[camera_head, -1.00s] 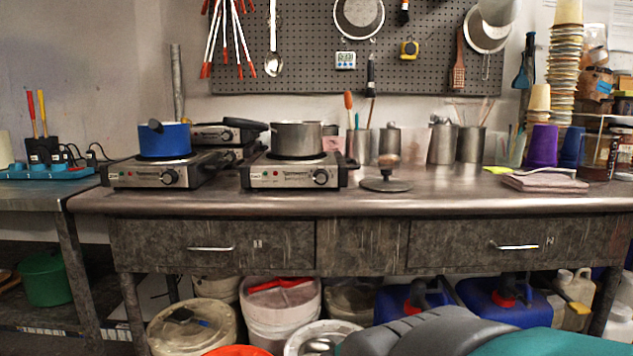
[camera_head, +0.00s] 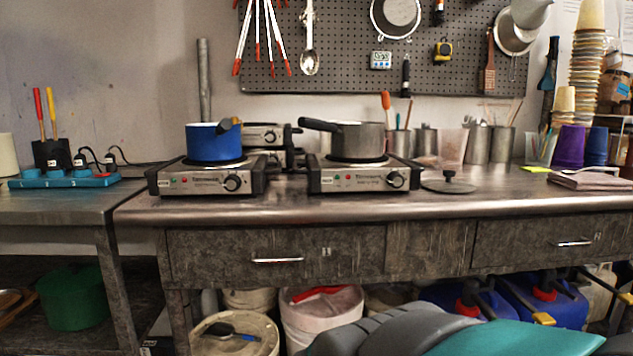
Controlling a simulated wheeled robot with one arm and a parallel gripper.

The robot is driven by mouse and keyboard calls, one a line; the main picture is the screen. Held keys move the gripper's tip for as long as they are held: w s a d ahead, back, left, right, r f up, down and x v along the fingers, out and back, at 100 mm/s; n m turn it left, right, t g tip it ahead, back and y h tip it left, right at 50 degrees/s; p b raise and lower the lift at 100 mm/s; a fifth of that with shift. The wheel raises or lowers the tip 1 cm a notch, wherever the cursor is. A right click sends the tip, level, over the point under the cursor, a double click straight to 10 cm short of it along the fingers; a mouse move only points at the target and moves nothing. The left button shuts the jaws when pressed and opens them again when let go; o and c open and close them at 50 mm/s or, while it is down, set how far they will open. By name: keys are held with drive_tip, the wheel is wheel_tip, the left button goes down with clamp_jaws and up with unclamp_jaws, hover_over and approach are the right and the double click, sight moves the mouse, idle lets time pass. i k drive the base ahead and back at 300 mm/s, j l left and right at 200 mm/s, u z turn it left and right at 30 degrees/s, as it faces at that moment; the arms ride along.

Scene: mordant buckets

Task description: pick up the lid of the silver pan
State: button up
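The silver pan (camera_head: 357,142) sits on the right-hand hot plate (camera_head: 364,175), its dark handle pointing left. A flat dark lid with a knob (camera_head: 448,183) lies on the metal counter just right of that hot plate, apart from the pan. The pan's top edge shows no lid on it. Part of my own arm, grey and teal, shows at the bottom right, below the counter front. My gripper's fingers are not in view.
A blue pot (camera_head: 214,143) sits on the left hot plate (camera_head: 207,179). Metal canisters (camera_head: 477,144) and a clear beaker stand behind the lid. Folded cloths (camera_head: 592,180) lie to its right, with bare counter (camera_head: 506,188) between. Drawers and buckets (camera_head: 323,318) are below.

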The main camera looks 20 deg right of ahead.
sight(448, 185)
drive_tip(key=i+j+z, duration=0.1)
drive_tip(key=j+z, duration=0.15)
drive_tip(key=z, duration=0.2)
drive_tip(key=j+z, duration=0.25)
drive_tip(key=z, duration=0.2)
drive_tip(key=j+z, duration=0.25)
drive_tip(key=z, duration=0.25)
